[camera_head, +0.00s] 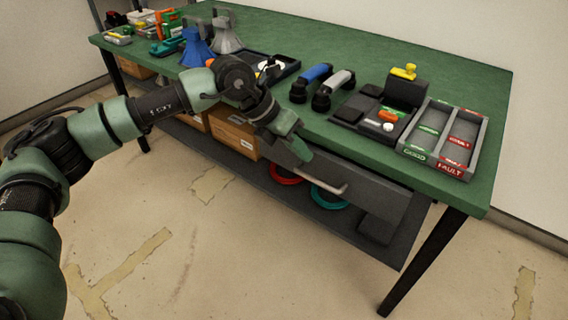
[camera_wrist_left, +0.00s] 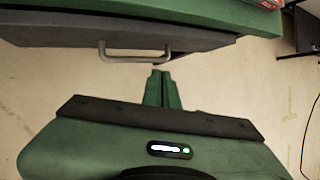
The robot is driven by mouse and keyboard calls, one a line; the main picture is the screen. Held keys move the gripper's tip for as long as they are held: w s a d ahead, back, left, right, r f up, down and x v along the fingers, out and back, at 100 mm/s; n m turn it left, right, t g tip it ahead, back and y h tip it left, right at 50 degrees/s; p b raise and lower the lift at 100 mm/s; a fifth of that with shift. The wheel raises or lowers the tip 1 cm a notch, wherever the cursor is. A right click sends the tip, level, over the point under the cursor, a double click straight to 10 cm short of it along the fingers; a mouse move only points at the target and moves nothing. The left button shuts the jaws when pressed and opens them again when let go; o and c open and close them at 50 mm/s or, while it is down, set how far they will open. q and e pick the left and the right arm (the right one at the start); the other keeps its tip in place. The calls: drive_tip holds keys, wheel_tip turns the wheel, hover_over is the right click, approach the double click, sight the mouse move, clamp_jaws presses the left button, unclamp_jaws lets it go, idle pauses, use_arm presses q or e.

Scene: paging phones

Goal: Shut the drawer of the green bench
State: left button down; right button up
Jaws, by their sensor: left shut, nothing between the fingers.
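The green bench (camera_head: 320,45) fills the middle of the head view. Its dark grey drawer (camera_head: 372,190) sits under the front edge of the top, with a pale bar handle (camera_head: 330,190). In the left wrist view the drawer front (camera_wrist_left: 60,57) and handle (camera_wrist_left: 135,58) lie ahead of the fingers. The drawer front is close under the top's edge; I cannot tell whether it is flush. My right gripper is out of view.
The bench top holds blue and grey phones (camera_head: 312,78), a two-slot sorting tray (camera_head: 475,130) and a dark station (camera_head: 402,92). A lower shelf (camera_head: 385,250) carries cardboard boxes (camera_head: 235,135) and red and teal rings (camera_head: 328,198). The floor in front is clear.

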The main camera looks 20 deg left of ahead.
sight(284, 153)
use_arm(q)
drive_tip(key=w+a+f+n+t+y, duration=0.1)
drive_tip(key=w+a+f+y, duration=0.1)
drive_tip(key=a+y, duration=0.5)
drive_tip(key=w+f, duration=0.2)
drive_tip(key=f, duration=0.1)
drive_tip(key=w+f+h+b, duration=0.1)
drive_tip(key=w+f, duration=0.2)
drive_tip(key=w+f+h, duration=0.1)
drive_tip(key=w+f, duration=0.1)
drive_tip(key=f, duration=0.1)
drive_tip(key=shift+w, duration=0.3)
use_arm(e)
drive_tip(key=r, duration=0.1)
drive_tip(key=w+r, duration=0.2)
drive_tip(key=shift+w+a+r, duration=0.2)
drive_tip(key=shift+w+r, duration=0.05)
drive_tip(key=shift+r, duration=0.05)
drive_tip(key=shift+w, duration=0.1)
